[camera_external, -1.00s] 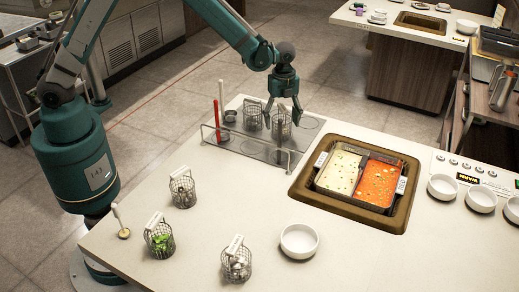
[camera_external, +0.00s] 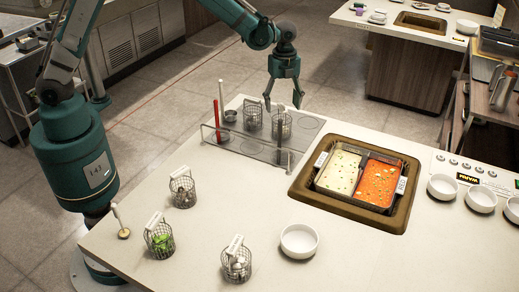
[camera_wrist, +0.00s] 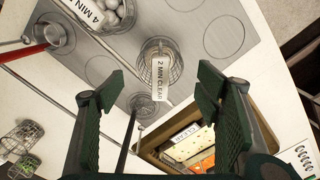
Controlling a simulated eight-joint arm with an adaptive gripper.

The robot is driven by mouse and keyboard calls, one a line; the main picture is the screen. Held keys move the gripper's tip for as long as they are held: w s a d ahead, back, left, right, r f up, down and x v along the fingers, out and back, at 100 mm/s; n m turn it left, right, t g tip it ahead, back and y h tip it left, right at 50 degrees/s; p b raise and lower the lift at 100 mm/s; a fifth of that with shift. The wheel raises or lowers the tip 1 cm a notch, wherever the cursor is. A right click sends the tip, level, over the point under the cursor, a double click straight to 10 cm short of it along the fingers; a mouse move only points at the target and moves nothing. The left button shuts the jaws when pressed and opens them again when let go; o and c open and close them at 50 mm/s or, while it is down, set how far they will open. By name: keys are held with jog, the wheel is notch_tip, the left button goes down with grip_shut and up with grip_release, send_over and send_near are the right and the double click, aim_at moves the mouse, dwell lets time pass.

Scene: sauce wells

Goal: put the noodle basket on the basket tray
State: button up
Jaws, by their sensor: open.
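The grey basket tray (camera_external: 262,153) with round marked spots lies at the back of the counter; it also shows in the wrist view (camera_wrist: 190,18). Two wire baskets stand on it. The right one (camera_external: 282,127), labelled "2 MIN CLEAR", stands upright on the tray and appears in the wrist view (camera_wrist: 174,66); I cannot clearly tell its contents, so whether it is the noodle basket is unsure. The left one (camera_external: 252,118), labelled "4 MIN", holds pale round pieces in the wrist view (camera_wrist: 113,12). My gripper (camera_external: 283,103) is open and empty above the right basket.
A thin rail (camera_external: 245,137) runs along the tray's front. The two-part soup pot (camera_external: 348,191) sits in a sunken well to the right. Baskets with greens (camera_external: 160,242) and other food (camera_external: 237,265) and a white bowl (camera_external: 299,241) stand nearer on the counter.

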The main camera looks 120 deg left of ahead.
jog(key=shift+r, duration=2.1)
jog(key=shift+d+r, duration=0.25)
jog(key=shift+d, duration=0.05)
jog(key=s+d+r+n+t, duration=0.1)
jog(key=s+d+r, duration=0.1)
jog(key=d+r, duration=0.55)
jog(key=s+d+r+n+t+y, duration=0.15)
jog(key=d+r, duration=0.35)
jog(key=d, duration=0.6)
jog(key=s+d+r+n+t, duration=0.1)
jog(key=d+r+n, duration=0.1)
jog(key=d+r, duration=0.6)
jog(key=s+d+n+t, duration=0.2)
jog(key=s+d, duration=0.8)
jog(key=d, duration=0.2)
jog(key=s+d+f+n+t+h, duration=0.1)
jog(key=s+d+n, duration=0.1)
jog(key=s+d, duration=0.8)
jog(key=d, duration=0.3)
jog(key=shift+f+t, duration=0.25)
jog(key=shift+t, duration=0.1)
